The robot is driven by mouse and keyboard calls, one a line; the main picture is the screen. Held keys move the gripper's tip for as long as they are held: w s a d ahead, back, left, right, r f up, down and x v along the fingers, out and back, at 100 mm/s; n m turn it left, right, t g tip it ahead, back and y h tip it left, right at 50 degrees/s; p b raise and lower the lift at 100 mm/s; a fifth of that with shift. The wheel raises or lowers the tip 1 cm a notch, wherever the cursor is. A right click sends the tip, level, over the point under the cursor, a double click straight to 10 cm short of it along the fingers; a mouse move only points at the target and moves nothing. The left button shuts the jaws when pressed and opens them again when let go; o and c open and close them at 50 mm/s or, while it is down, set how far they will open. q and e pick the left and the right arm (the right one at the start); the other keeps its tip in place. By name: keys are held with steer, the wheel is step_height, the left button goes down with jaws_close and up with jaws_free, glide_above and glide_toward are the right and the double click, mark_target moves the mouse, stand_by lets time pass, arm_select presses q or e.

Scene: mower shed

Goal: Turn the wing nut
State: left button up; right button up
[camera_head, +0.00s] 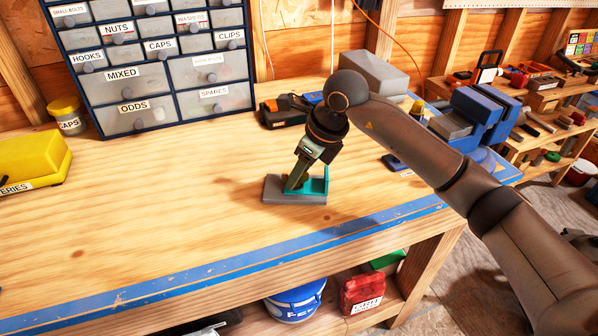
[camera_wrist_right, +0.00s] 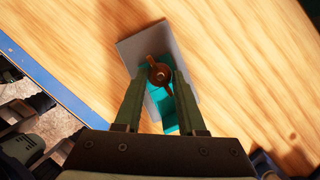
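The wing nut (camera_wrist_right: 160,74) is brown, with two wings, and shows in the right wrist view above a teal bracket (camera_wrist_right: 168,121) on a grey base plate (camera_wrist_right: 134,48). The bracket (camera_head: 320,184) and base (camera_head: 281,197) also show on the bench in the head view, where my gripper hides the nut. My right gripper (camera_head: 296,186) comes down over the fixture. In the wrist view its fingers (camera_wrist_right: 159,78) stand apart on either side of the nut, with gaps visible, so it is open. My left gripper is in neither view.
The wooden bench (camera_head: 150,220) is clear to the left of the fixture. A drawer cabinet (camera_head: 160,70) stands behind, with an orange-and-black tool (camera_head: 283,113) beside it. A blue vise (camera_head: 480,108) is at the right. The bench's blue front edge (camera_head: 200,262) is near.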

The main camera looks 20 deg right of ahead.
jaws_close()
steer(key=shift+m, duration=0.3)
steer(key=m+t+h+b, duration=0.1)
steer(key=m, duration=0.2)
steer(key=shift+a, duration=0.15)
steer(key=m+h+b, duration=0.1)
steer(key=m, duration=0.1)
steer(key=shift+a+m, duration=0.1)
steer(key=shift+m, duration=0.3)
steer(key=shift+m+h+b, duration=0.3)
steer(key=shift+m+b, duration=0.1)
steer(key=shift+m, duration=0.2)
steer(key=shift+m+h, duration=0.3)
steer(key=shift+m, duration=0.3)
